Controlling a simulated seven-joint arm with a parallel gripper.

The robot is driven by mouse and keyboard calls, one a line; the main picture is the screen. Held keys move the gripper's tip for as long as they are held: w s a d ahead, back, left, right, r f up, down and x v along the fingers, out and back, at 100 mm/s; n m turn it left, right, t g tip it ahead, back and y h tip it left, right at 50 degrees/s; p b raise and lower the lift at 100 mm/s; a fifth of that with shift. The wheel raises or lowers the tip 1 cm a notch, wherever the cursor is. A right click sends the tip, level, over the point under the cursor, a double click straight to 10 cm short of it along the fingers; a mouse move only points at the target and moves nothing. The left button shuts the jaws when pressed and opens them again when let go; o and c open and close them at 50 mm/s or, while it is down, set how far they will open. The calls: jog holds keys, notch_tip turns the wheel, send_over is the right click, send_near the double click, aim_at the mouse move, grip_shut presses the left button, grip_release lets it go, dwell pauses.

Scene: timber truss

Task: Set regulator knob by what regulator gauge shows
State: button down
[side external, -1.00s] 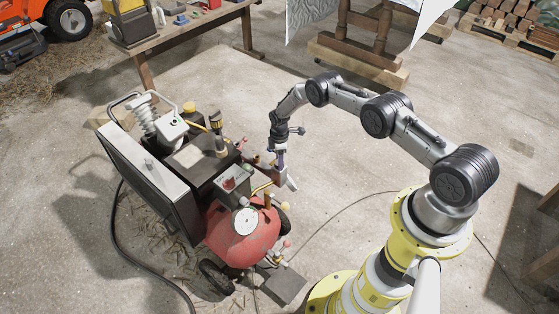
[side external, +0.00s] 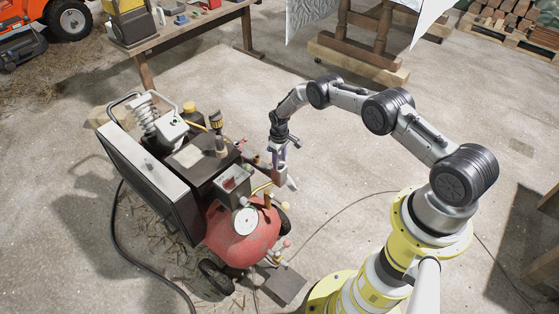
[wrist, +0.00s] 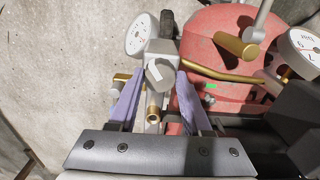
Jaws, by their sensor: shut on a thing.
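The regulator knob (wrist: 157,72) is grey with a pale mark on its face. It sits between the purple fingers of my gripper (wrist: 161,82), which is shut on it in the wrist view. A round white gauge (wrist: 138,36), likely the regulator gauge, is just beyond the knob, up and to the left. Its dial is seen at a slant and its reading is too small to tell. In the side view my gripper (side external: 279,164) points down at the regulator fittings, at the right of the red compressor tank (side external: 240,240); the knob is hidden there.
A second white gauge (wrist: 303,52) is at the right edge of the wrist view, near the red tank (wrist: 215,50). A brass pipe (wrist: 215,74) runs close to the right finger. In the side view, open concrete floor lies right of the compressor.

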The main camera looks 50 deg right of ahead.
jog(key=shift+m, duration=0.5)
jog(key=shift+c, duration=1.7)
grip_release()
jog(key=shift+r, duration=0.1)
notch_tip(320, 180, up, 14)
